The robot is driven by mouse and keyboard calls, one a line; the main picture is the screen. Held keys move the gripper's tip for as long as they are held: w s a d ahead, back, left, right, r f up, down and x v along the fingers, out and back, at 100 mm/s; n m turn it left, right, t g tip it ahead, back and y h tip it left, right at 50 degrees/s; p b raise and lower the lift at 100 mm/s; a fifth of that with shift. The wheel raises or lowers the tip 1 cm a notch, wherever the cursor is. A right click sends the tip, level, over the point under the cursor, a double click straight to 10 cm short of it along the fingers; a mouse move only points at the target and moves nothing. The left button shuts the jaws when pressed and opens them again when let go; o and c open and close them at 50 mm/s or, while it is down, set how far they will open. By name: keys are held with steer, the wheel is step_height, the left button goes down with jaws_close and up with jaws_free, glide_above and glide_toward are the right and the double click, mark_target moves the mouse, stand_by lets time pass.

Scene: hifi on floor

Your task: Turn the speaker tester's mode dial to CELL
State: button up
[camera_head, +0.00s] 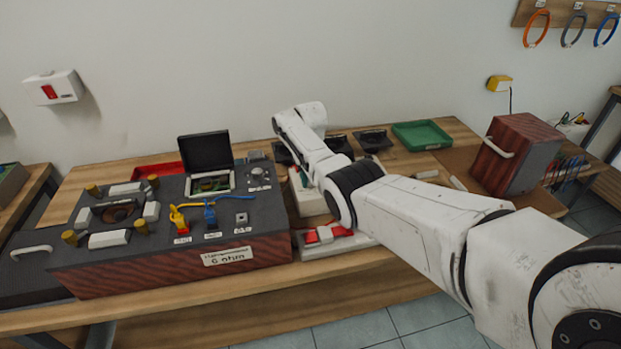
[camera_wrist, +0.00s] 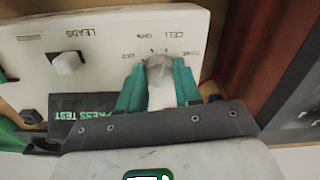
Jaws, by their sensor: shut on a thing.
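The speaker tester (camera_wrist: 100,25) is a cream panel, upside down in the wrist view. Its mode dial (camera_wrist: 158,66) is a pale round knob with small printed marks around it, CELL among them at the top. My gripper (camera_wrist: 158,84) has its teal fingers on both sides of the dial and is shut on it. I cannot tell which mark the dial points to. A white square knob (camera_wrist: 66,62) sits by the LEADS label. In the head view the tester (camera_head: 307,198) shows only in part; my arm hides the dial and my fingers.
A dark speaker cabinet marked 6 ohm (camera_head: 228,256) stands left of the tester, its reddish side close by. A red-and-white device (camera_head: 325,235) sits near the bench's front edge. A green tray (camera_head: 421,134) and a wooden box with a handle (camera_head: 515,158) are to the right.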

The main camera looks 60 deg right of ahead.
steer(key=shift+m, duration=0.4)
steer(key=o, duration=1)
steer(key=shift+o, duration=0.2)
step_height(320, 180, up, 11)
steer(key=shift+f, duration=0.1)
stand_by(0.6)
